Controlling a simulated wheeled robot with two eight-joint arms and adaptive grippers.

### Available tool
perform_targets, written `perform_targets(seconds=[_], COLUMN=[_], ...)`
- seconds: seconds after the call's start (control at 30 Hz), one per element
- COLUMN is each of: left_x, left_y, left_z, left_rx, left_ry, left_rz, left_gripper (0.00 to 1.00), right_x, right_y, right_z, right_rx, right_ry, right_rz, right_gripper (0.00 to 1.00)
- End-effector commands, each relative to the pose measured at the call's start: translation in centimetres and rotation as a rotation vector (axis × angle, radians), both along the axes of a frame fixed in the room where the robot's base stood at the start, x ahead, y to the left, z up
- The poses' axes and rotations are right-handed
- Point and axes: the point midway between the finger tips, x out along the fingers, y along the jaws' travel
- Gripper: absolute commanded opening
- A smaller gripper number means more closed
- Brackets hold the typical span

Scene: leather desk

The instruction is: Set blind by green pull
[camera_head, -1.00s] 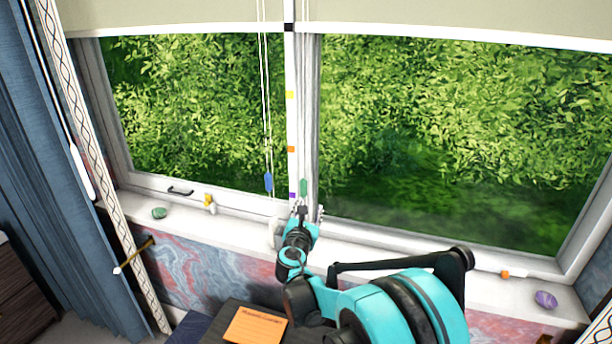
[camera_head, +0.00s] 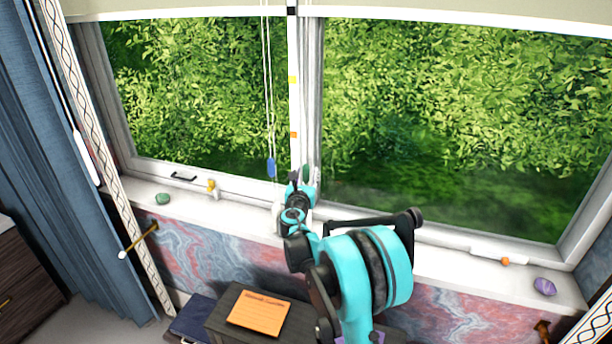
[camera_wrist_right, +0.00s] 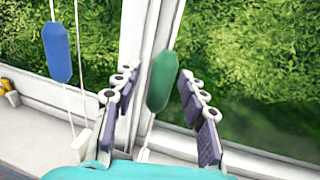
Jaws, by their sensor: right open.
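The green pull (camera_head: 306,172) hangs on its cord in front of the window's middle post. In the right wrist view the green pull (camera_wrist_right: 162,81) hangs between the spread fingers of my right gripper (camera_wrist_right: 160,105), with a gap on each side. In the head view my right gripper (camera_head: 302,183) is at the pull, just above the sill. The blue pull (camera_head: 271,168) hangs to the left on its own cord, outside the fingers. The pale blind (camera_head: 450,8) crosses the top of the window. My left gripper is not in view.
The white sill (camera_head: 240,208) holds a green stone (camera_head: 162,199) and a purple stone (camera_head: 544,286). The post has coloured marks, including an orange one (camera_head: 293,134). A dark box with an orange note (camera_head: 259,313) stands below. Blue curtains (camera_head: 45,150) hang at left.

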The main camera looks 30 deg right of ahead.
Motion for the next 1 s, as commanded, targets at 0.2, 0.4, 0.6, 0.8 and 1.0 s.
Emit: perform_targets(seconds=[0.2,0.4,0.6,0.8,1.0], left_x=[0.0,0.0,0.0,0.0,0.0], left_y=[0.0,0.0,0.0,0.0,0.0], left_z=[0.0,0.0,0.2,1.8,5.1], left_rx=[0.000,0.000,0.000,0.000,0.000], left_ry=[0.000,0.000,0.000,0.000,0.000], left_rz=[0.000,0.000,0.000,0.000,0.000], left_gripper=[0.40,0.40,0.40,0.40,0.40], right_x=[0.0,0.0,-0.1,-0.1,-0.1], right_y=[0.0,0.0,0.0,0.0,0.0], right_z=[0.0,0.0,0.3,2.9,8.5], right_rx=[0.000,0.001,0.001,0.001,0.001], right_ry=[0.000,-0.001,-0.001,-0.001,-0.001], right_rz=[0.000,0.000,-0.001,-0.001,0.000], right_gripper=[0.10,0.00,0.00,0.00,0.00])
